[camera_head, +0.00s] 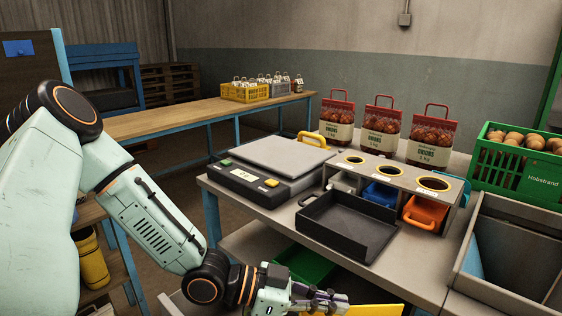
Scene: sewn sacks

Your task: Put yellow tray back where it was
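My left gripper (325,297) is low at the bottom edge, in front of the table. Its fingers appear closed on a flat yellow piece (375,310), which looks like part of the yellow tray; most of it is cut off by the frame. A grey stand (398,174) with three yellow-ringed holes is on the table. Under it are a pale grey tray (344,182), a blue tray (381,193) and an orange tray (425,211). A yellow handle (312,138) shows behind the scale; what it belongs to is hidden. My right gripper is not in view.
A scale (275,160) and an empty black tray (347,225) are on the table. Three onion sacks (383,126) stand behind the stand. A green crate (517,167) and a grey bin (515,250) are at right. A green tray (305,264) is on the lower shelf.

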